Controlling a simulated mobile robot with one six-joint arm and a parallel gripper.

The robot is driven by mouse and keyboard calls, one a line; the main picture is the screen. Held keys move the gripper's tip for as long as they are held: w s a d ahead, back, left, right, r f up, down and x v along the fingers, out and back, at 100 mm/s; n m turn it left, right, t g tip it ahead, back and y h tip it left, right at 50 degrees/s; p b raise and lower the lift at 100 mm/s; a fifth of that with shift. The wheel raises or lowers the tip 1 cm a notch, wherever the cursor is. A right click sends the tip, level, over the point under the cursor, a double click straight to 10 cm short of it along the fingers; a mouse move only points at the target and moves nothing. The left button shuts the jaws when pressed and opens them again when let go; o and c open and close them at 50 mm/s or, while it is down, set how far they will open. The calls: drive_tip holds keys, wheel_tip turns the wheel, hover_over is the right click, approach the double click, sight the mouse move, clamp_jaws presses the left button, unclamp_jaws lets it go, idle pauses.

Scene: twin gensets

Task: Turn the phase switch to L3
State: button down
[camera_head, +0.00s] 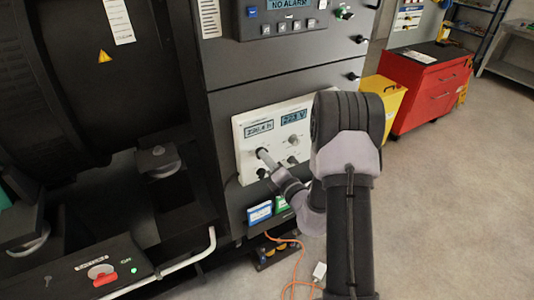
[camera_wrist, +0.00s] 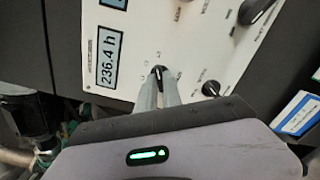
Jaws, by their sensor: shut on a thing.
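The white meter panel (camera_head: 245,170) is on the front of the dark genset cabinet, with two displays at its top. My gripper (camera_head: 262,152) reaches its left part, below the left display. In the wrist view, my gripper (camera_wrist: 160,78) has its two grey fingers closed around a small black knob, the phase switch (camera_wrist: 158,70). Only the knob's tip shows between the fingertips. Small marks stand around it, too small to read, so I cannot tell which position it points to. The head view hides the knob behind my fingers.
Another black knob (camera_wrist: 211,88) sits close beside my fingers, and a larger one (camera_wrist: 257,10) is farther off. The nearer display (camera_wrist: 107,62) reads 236.4 h. A blue-and-white box (camera_head: 260,212) stands below the panel. An orange cable (camera_head: 295,265) lies on the floor.

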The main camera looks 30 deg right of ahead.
drive_tip(key=shift+r+m+p, duration=0.1)
drive_tip(key=shift+m+p, duration=0.3)
drive_tip(key=shift+m, duration=0.2)
drive_tip(key=c, duration=1.5)
unclamp_jaws()
drive_tip(key=shift+w, duration=0.1)
drive_tip(key=s+p, duration=0.2)
drive_tip(key=s, duration=1.5)
drive_tip(key=shift+s+d, duration=0.25)
